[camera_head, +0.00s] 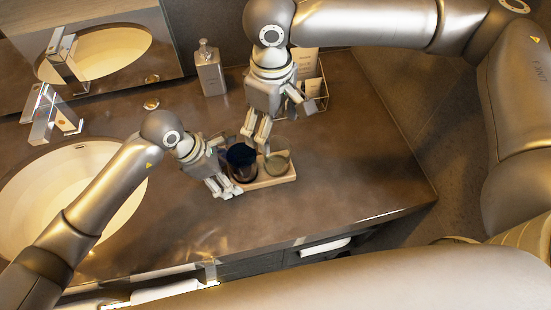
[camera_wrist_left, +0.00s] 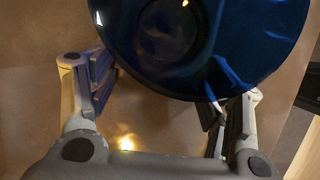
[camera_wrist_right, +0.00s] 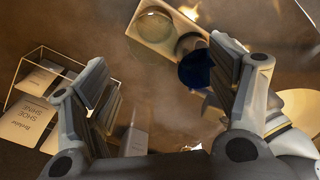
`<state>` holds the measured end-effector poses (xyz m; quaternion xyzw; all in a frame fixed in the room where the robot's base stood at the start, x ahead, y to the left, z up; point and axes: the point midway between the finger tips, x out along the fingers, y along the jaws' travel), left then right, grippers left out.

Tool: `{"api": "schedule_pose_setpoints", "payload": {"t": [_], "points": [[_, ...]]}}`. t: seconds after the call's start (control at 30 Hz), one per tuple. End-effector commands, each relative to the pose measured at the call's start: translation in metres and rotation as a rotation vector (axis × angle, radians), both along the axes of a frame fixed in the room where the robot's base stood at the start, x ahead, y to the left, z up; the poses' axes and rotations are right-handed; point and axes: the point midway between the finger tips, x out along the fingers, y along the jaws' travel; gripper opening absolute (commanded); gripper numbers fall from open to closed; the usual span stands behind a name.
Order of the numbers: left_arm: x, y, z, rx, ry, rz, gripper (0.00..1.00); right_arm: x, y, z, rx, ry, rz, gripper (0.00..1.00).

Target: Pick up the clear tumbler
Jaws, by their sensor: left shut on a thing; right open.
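The clear tumbler (camera_head: 278,163) stands at the right end of a small pale tray (camera_head: 284,180) on the counter; it also shows at the top of the right wrist view (camera_wrist_right: 155,25). A dark blue tumbler (camera_head: 241,160) is to its left, by the tray's left end. My left gripper (camera_head: 222,186) is shut on the blue tumbler, which fills the top of the left wrist view (camera_wrist_left: 200,40). My right gripper (camera_head: 282,125) is open and empty, above and behind the clear tumbler, with its fingers spread wide.
A wire rack with cards (camera_head: 312,88) stands behind, close to my right gripper's outer finger. A soap bottle (camera_head: 209,72) is at the back. The sink (camera_head: 65,185) and tap (camera_head: 48,115) are at left. The counter (camera_head: 350,170) right of the tray is clear up to its edge.

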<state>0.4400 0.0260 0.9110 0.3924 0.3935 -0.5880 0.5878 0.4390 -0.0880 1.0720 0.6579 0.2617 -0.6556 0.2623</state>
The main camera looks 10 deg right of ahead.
Motion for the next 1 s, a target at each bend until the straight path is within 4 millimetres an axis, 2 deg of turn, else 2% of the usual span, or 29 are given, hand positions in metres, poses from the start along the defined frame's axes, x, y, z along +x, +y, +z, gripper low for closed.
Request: {"api": "schedule_pose_setpoints", "payload": {"t": [0.3, 0.5, 0.77, 1.0], "points": [[0.001, 0.000, 0.001, -0.001, -0.002, 0.001, 0.44, 0.002, -0.002, -0.006, 0.003, 0.000, 0.470, 0.80], [0.001, 0.000, 0.001, -0.001, -0.002, 0.001, 0.44, 0.004, -0.008, -0.008, 0.001, 0.002, 0.690, 0.80], [0.001, 0.000, 0.001, -0.001, -0.002, 0.001, 0.44, 0.005, -0.012, -0.014, -0.002, 0.006, 0.808, 0.80], [0.001, 0.000, 0.001, -0.002, -0.002, 0.001, 0.44, 0.004, -0.013, -0.054, -0.002, 0.007, 0.813, 0.80]]}}
